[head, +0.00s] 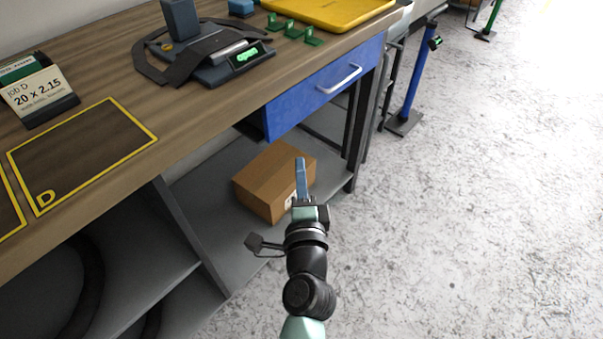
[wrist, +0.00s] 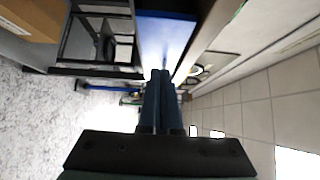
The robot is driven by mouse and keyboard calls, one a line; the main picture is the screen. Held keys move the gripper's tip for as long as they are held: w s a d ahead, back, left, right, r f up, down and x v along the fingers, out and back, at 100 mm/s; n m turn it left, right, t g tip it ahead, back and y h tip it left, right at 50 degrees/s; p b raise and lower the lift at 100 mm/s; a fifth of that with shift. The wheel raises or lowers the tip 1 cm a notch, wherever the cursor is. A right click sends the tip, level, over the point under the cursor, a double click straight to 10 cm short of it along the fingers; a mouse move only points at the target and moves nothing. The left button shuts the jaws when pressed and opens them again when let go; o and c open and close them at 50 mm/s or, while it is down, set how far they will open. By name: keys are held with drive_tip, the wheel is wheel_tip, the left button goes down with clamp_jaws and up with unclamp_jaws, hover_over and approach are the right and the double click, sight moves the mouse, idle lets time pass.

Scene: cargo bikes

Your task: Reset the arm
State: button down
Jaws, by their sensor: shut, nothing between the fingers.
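My gripper (head: 301,162) is in the lower middle of the head view, with its blue fingers together and nothing between them. It is raised in front of the workbench, and in the picture it overlaps a cardboard box on the lower shelf. In the wrist view the shut fingers (wrist: 162,75) point toward the blue drawer (wrist: 165,35). The drawer (head: 322,93) also shows in the head view, with its silver handle above and to the right of the fingertips. The gap between fingers and drawer cannot be judged exactly.
The wooden workbench (head: 95,180) runs along the left, with a yellow-outlined square, a job card (head: 40,95), a dark device with a green display (head: 245,55) and a yellow tray (head: 330,8). The cardboard box (head: 262,185) sits on the shelf below. A blue stand (head: 412,85) is behind. The right floor is clear.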

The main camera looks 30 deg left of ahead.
drive_tip(key=shift+s+d, duration=0.25)
drive_tip(key=shift+s, duration=0.1)
drive_tip(key=w+d+r+n+t, duration=0.1)
drive_tip(key=d+r+n+t, duration=0.25)
drive_tip(key=r, duration=1.05)
drive_tip(key=w+d+r+n+t, duration=0.15)
drive_tip(key=d+r+n, duration=0.3)
drive_tip(key=r, duration=0.95)
drive_tip(key=s+d+r+n+t+h+p, duration=0.1)
drive_tip(key=s+d+r+t+h, duration=0.2)
drive_tip(key=r, duration=0.5)
drive_tip(key=s+d+r+n+t+h+p, duration=0.1)
drive_tip(key=s+d+r+n+t+h, duration=0.2)
drive_tip(key=s+r, duration=0.4)
drive_tip(key=s+d+r+t+h+p, duration=0.1)
drive_tip(key=s+d+r+h, duration=0.3)
drive_tip(key=r, duration=0.5)
wheel_tip(320, 180, up, 24)
drive_tip(key=w+y+p, duration=0.1)
drive_tip(key=p, duration=2.3)
drive_tip(key=shift+d, duration=0.25)
